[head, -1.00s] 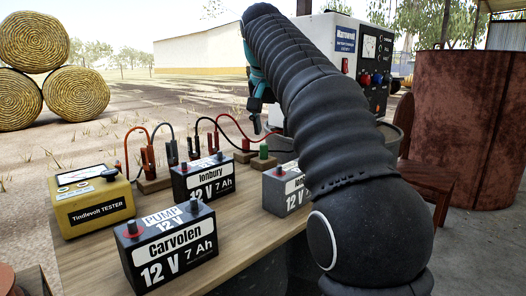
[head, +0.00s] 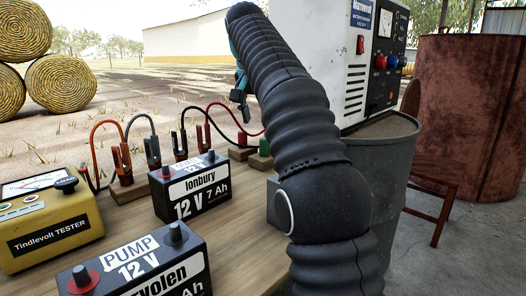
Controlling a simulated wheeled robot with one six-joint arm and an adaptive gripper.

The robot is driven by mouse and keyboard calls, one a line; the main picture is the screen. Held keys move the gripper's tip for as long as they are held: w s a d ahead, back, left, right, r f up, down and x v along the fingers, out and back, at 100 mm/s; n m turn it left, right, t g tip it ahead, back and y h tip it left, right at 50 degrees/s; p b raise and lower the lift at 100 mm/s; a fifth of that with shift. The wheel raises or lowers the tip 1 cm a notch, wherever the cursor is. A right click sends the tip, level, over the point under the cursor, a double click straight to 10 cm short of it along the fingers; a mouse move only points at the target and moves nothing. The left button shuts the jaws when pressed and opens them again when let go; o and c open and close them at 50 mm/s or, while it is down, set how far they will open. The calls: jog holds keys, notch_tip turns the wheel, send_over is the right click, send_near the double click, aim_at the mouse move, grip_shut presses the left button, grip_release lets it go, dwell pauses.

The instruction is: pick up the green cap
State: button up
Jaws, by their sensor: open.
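The green cap (head: 264,147) stands upright on a small wooden block (head: 258,162) at the back of the bench, just left of my arm. My gripper (head: 240,104) is at the far end of my arm, higher in the picture and a little left of the cap. It is small and dark here, open, with nothing seen between its fingers. It looks apart from the cap. My arm hides part of the bench to the right of the cap.
A red cap (head: 242,139) stands left of the green one. Cabled clamps (head: 180,145) rise nearby. The Ionbury battery (head: 190,190), Carvolen battery (head: 135,272) and yellow tester (head: 50,228) stand nearer. A grey battery (head: 272,197) is mostly hidden. A drum (head: 385,180) stands right.

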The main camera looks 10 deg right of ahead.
aim_at(264, 139)
jog(key=b+x, duration=0.1)
jog(key=x, duration=0.3)
jog(key=shift+b+x, duration=1.35)
jog(key=shift+x, duration=1.35)
jog(key=shift+s+d, duration=0.1)
jog(key=c, duration=0.9)
